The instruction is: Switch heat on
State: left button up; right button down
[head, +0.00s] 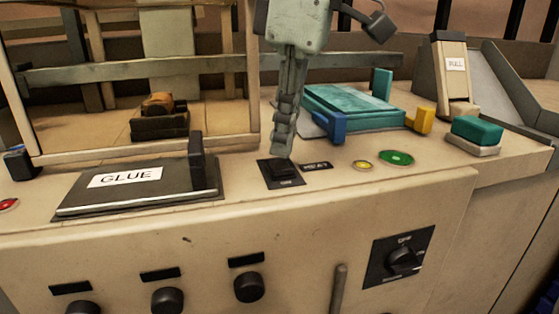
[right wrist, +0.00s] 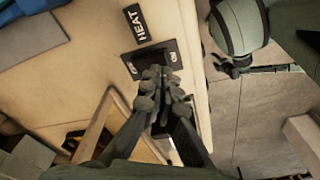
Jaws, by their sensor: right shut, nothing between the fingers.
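The heat switch (head: 284,170) is a black rocker on a dark square plate on the beige console top, beside a small black label (head: 316,166). In the right wrist view the label (right wrist: 138,22) reads HEAT, and the switch plate (right wrist: 135,64) carries small markings at its ends. My right gripper (head: 283,154) points down from above with its fingers shut and empty, its tips at the back edge of the switch. In the right wrist view the gripper (right wrist: 163,80) covers part of the rocker; I cannot tell whether it touches or how the rocker is tilted.
A black GLUE panel (head: 100,199) with an upright handle (head: 196,160) stands left of the switch. Yellow (head: 362,165) and green (head: 396,158) buttons lie to the right. A teal press (head: 352,105) sits behind. Knobs (head: 249,287) line the front face.

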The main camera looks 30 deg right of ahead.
aim_at(284, 168)
dwell(0.3)
jog(key=shift+f, duration=0.95)
dwell(0.3)
jog(key=shift+r, duration=3.5)
